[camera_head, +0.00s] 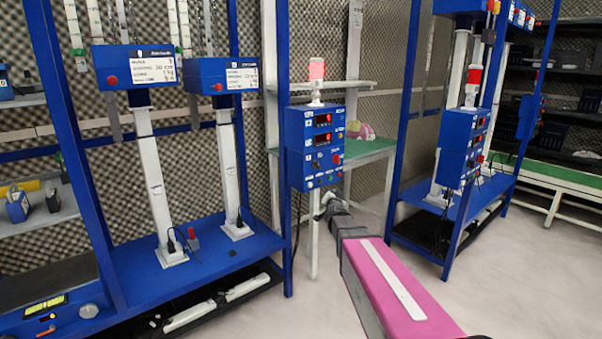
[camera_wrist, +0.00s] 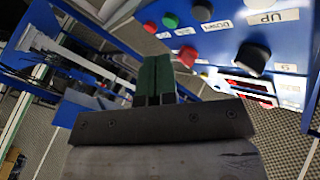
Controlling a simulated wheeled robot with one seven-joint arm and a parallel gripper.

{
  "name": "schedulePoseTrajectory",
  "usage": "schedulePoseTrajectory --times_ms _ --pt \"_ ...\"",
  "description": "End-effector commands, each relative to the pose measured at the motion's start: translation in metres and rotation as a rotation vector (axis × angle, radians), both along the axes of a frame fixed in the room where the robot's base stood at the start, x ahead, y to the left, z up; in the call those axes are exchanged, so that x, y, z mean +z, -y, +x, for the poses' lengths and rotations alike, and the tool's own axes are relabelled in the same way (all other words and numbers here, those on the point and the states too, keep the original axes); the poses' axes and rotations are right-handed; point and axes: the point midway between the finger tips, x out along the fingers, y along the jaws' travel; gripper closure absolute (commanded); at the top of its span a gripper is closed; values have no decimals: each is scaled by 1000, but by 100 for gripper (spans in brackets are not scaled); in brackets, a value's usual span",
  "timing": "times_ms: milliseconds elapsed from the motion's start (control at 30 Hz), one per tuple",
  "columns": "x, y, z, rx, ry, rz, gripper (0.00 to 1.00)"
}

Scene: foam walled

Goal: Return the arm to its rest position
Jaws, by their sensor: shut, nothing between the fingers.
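My gripper (camera_wrist: 158,75) shows in the wrist view as two dark green fingers pressed together with nothing between them. In the head view my pink-covered arm reaches forward from the lower right, and its far end is just below and in front of a blue control box (camera_head: 309,168). In the wrist view the box's panel (camera_wrist: 220,38) fills the upper right, with red, green and black buttons and knobs and labels reading UP and DOWN. The fingertips appear close to the panel; I cannot tell whether they touch it.
A blue test rack (camera_head: 190,262) with white columns stands at the left. A second blue rack (camera_head: 447,225) stands at the right. A green-topped table (camera_head: 368,152) is behind the control box. Open grey floor (camera_head: 310,315) lies on both sides of my arm.

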Motion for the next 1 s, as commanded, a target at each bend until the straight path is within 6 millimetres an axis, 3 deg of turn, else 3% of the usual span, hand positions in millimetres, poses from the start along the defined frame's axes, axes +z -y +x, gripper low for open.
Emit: schedulePoseTrajectory --times_ms 267,467,600,800,900,1000 --pt "-78 -22 -70 188 -431 -137 100" --pt "-137 -26 -152 327 -812 -246 100" --pt "-167 -20 -219 410 -1083 -313 100" --pt "-186 -8 -303 491 -1405 -375 100" --pt "-189 -3 -327 511 -1501 -388 100" --pt "-189 0 -340 522 -1551 -396 100"
